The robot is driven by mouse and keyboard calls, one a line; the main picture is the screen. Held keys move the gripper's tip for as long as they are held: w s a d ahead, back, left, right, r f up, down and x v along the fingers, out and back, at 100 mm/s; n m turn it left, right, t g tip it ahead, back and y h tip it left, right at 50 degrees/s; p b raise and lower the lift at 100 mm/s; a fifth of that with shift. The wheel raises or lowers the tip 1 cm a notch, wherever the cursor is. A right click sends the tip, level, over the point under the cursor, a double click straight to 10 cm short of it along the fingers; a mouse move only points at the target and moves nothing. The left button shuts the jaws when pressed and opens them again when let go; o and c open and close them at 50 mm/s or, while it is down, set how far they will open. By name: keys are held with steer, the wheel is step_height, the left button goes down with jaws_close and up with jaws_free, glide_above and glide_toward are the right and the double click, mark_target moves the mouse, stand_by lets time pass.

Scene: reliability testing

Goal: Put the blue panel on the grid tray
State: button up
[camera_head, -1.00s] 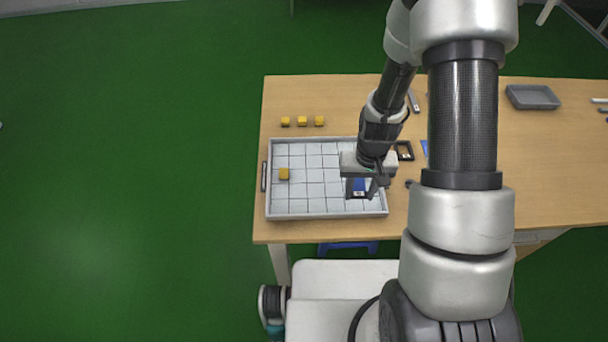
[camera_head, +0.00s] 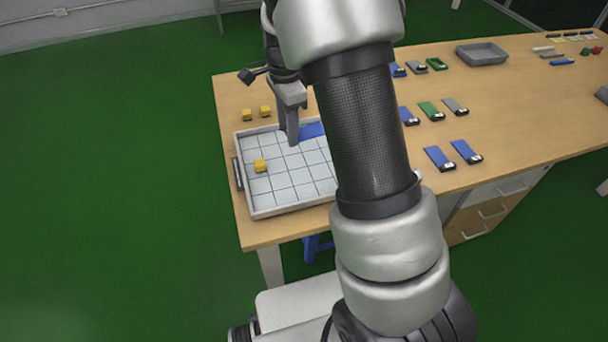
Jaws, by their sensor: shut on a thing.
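The grid tray (camera_head: 283,181), pale with a square grid and a raised grey rim, lies at the left end of the wooden table. My gripper (camera_head: 291,138) is over the tray's far part, pointing down. It is shut on a blue panel (camera_head: 313,130), which sticks out to the right of the fingers. My arm hides the panel's right end and the tray's right side. I cannot tell whether the panel touches the tray.
Two yellow cubes (camera_head: 256,113) stand behind the tray. Right of my arm lie more blue panels (camera_head: 439,158), a green panel (camera_head: 431,110) and a grey panel (camera_head: 455,106). A grey bin (camera_head: 482,53) stands farther back. The table is clear at its right middle.

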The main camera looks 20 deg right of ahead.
mark_target(289, 163)
steer(key=shift+w+r+m, duration=0.1)
steer(key=shift+w+m, duration=0.1)
steer(key=shift+m, duration=0.3)
steer(key=shift+a+b, duration=0.1)
steer(key=shift+b, duration=0.25)
step_height(289, 163, down, 10)
steer(key=shift+r+b, duration=0.25)
steer(key=shift+b, duration=0.75)
steer(key=shift+f, duration=0.1)
steer(key=o, duration=1)
